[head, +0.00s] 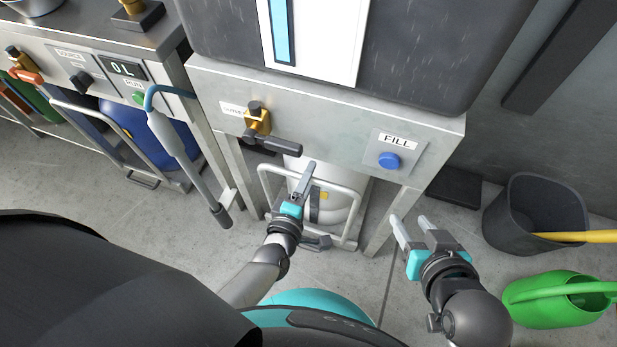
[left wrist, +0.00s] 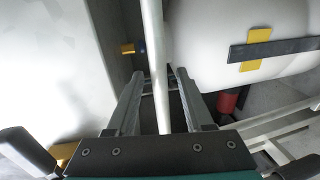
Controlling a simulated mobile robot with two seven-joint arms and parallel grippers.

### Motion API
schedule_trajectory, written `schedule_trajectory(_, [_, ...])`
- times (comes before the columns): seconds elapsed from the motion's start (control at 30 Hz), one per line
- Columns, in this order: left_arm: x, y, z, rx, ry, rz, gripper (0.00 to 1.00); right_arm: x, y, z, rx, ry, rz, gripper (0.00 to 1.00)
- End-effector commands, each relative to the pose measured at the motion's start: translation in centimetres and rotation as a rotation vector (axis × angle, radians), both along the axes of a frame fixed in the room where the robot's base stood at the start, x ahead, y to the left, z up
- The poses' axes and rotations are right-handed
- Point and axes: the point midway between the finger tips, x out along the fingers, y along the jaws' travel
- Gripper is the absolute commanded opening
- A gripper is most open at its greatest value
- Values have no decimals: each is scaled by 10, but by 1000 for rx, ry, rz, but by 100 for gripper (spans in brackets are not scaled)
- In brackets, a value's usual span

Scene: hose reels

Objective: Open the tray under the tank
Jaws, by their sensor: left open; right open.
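The dark tank (head: 350,45) with a blue level strip sits on a grey metal stand (head: 225,95). Under it a pale tube frame (head: 352,210) surrounds a white cylinder (head: 335,208) with a dark strap. A grey handle (head: 317,243) is low at the frame's front. My left gripper (head: 305,178) is open at the frame's upper bar, partly covering it. In the left wrist view a white bar (left wrist: 154,50) passes between its open fingers (left wrist: 158,78); I cannot tell whether they touch it. My right gripper (head: 411,222) is open and empty, right of the stand's front leg.
A brass valve (head: 257,118) with a dark lever and a blue FILL button (head: 389,160) are on the stand's front. A hose nozzle (head: 165,132) hangs at left. A dark bucket (head: 535,215) and green watering can (head: 555,300) stand on the floor at right.

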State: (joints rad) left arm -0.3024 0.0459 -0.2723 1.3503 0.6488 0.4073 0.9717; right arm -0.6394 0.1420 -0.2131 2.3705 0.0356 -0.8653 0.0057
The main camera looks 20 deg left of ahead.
Motion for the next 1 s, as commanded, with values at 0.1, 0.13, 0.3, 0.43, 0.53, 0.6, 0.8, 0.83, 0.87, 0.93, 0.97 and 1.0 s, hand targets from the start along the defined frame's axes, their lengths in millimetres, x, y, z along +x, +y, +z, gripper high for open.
schedule_trajectory(0.1, [1,0,0,0,0,0,52,0,1,0,4,-6,2,50])
schedule_trajectory(0.13, [1,0,0,0,0,0,52,0,1,0,4,-6,1,50])
schedule_trajectory(0.3, [1,0,0,0,0,0,52,0,1,0,4,-6,1,50])
schedule_trajectory(0.43, [1,0,0,0,0,0,40,0,1,0,4,-6,1,50])
schedule_trajectory(0.53, [1,0,0,0,0,0,28,0,1,0,4,-5,1,50])
schedule_trajectory(0.6, [1,0,0,0,0,0,20,0,1,0,4,-5,1,50])
schedule_trajectory(0.8, [1,0,0,0,0,0,0,0,1,0,4,-4,1,50])
schedule_trajectory(0.83, [1,0,0,0,0,0,0,0,1,0,4,-4,1,50])
schedule_trajectory(0.87, [1,0,0,0,0,0,0,0,1,0,4,-4,1,50])
schedule_trajectory(0.93, [1,0,0,0,0,0,0,0,1,0,4,-4,1,50])
schedule_trajectory(0.97, [1,0,0,0,0,0,0,0,1,0,4,-4,1,50])
schedule_trajectory(1.0, [1,0,0,0,0,0,0,0,1,0,4,-4,1,50])
